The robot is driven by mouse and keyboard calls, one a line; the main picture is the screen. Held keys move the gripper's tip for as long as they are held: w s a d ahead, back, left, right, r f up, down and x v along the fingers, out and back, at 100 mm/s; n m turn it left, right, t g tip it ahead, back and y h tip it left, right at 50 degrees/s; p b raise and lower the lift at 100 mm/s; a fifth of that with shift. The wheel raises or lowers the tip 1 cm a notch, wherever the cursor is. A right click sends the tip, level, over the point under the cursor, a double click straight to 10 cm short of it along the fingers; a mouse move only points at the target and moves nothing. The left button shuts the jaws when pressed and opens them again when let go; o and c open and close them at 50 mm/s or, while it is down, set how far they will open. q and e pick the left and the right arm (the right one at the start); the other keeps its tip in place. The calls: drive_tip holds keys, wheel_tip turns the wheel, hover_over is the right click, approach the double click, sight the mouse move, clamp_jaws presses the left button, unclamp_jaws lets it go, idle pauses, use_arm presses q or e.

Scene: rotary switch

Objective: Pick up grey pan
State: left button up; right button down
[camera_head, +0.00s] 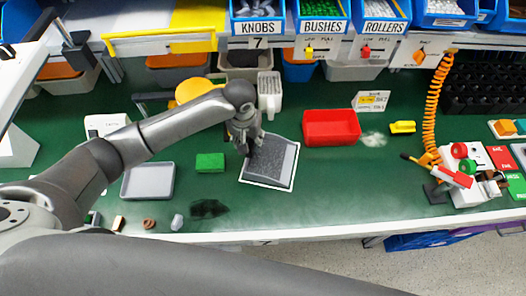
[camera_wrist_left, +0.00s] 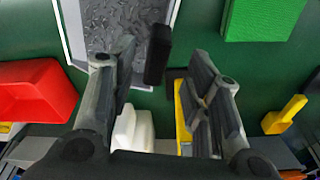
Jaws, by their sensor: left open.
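The grey pan (camera_head: 270,166) appears to be the dark, textured flat piece on a white-edged square at the middle of the green bench. Its patterned surface (camera_wrist_left: 112,32) shows at the top of the left wrist view. A black upright piece (camera_wrist_left: 158,55), perhaps its handle, shows between the finger lines there. My left gripper (camera_head: 246,146) points down at the pan's upper left edge. Its fingers are apart on either side of the black piece, with no grip visible. I cannot tell whether they touch. My right gripper is not in view.
A green block (camera_head: 210,162) and a light grey tray (camera_head: 148,182) lie left of the pan. A red bin (camera_head: 331,127) stands to the right. A white container (camera_head: 269,94) is behind. Small loose parts lie near the front edge.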

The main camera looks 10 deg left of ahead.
sight(271, 154)
use_arm(q)
drive_tip(key=shift+w+f, duration=0.2)
drive_tip(key=shift+f, duration=0.75)
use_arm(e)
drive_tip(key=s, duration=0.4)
use_arm(q)
drive_tip(key=shift+w+f, duration=0.2)
drive_tip(key=shift+f, duration=0.1)
drive_tip(key=f, duration=0.1)
drive_tip(key=f+p, duration=0.1)
drive_tip(key=f, duration=0.2)
drive_tip(key=shift+w+d, duration=0.15)
drive_tip(key=shift+w, duration=0.15)
drive_tip(key=shift+f, duration=0.25)
drive_tip(key=shift+w+f, duration=0.1)
drive_tip(key=shift+f, duration=0.05)
drive_tip(key=shift+c, duration=1)
drive_tip(key=c, duration=0.5)
drive_tip(key=shift+c, duration=1.2)
clamp_jaws()
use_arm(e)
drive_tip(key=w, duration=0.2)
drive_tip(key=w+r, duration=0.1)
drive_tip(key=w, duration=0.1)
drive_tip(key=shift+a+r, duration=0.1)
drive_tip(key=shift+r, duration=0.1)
